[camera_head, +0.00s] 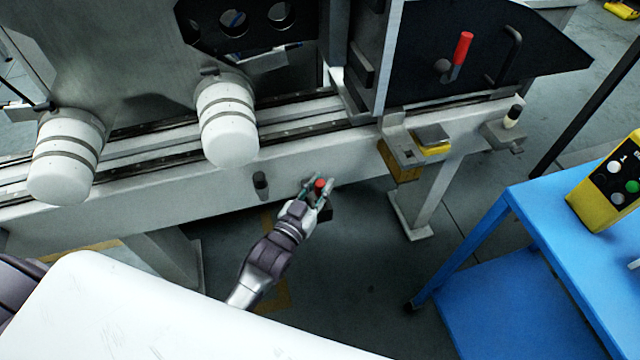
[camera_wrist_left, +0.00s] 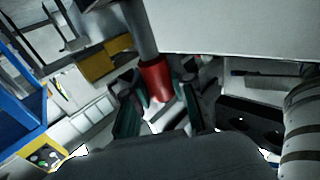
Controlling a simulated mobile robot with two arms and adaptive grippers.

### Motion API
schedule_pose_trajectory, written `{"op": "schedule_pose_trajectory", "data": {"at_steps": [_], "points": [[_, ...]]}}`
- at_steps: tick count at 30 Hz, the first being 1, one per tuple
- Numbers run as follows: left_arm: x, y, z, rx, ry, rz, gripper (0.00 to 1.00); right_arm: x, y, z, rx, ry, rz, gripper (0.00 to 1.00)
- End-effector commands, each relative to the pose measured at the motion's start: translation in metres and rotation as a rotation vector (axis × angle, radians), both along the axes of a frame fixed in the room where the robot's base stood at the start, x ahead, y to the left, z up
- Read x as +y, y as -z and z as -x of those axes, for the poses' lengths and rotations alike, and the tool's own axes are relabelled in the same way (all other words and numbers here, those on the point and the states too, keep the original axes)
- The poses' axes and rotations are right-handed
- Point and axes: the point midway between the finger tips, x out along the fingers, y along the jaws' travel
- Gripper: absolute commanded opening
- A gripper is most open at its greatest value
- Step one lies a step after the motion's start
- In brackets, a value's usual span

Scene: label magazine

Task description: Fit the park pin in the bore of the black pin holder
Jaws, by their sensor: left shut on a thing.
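My left gripper (camera_head: 320,188) is shut on the park pin in front of the machine's pale beam. The pin's red end (camera_head: 319,184) shows between the fingers. In the left wrist view the red grip (camera_wrist_left: 157,80) sits between the fingertips of the left gripper (camera_wrist_left: 160,100), and a grey shaft (camera_wrist_left: 144,32) runs from it towards the top edge. A dark block (camera_head: 325,213), perhaps the black pin holder, shows just below the gripper, partly hidden. I cannot tell whether the pin touches it or is in a bore. My right gripper is not in view.
The pale beam (camera_head: 150,202) runs behind the gripper, with a dark peg (camera_head: 260,184) to its left. Two white cylinders (camera_head: 228,135) hang above it. A yellow block (camera_head: 399,162) is to the right. A blue table (camera_head: 560,225) carries a yellow control box (camera_head: 590,205).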

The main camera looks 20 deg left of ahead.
Motion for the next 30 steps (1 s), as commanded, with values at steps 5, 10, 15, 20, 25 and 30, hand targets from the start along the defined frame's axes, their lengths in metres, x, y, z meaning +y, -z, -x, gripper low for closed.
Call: {"op": "schedule_pose_trajectory", "data": {"at_steps": [5,10,15,20,25,30], "points": [[0.000,0.003,0.000,-0.001,0.000,0.000,0.29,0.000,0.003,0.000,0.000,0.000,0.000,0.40],[0.000,0.003,0.000,-0.001,0.000,0.000,0.53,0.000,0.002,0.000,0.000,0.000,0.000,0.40],[0.000,0.003,0.000,0.000,0.000,0.000,0.53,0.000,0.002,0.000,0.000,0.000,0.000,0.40],[0.001,0.004,0.003,0.002,0.000,0.000,0.53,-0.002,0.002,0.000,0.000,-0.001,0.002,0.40],[0.005,0.005,0.026,0.004,0.000,-0.001,0.53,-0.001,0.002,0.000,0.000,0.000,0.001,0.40],[0.012,0.004,0.063,0.004,0.000,-0.001,0.53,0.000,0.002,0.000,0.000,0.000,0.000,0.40]]}}
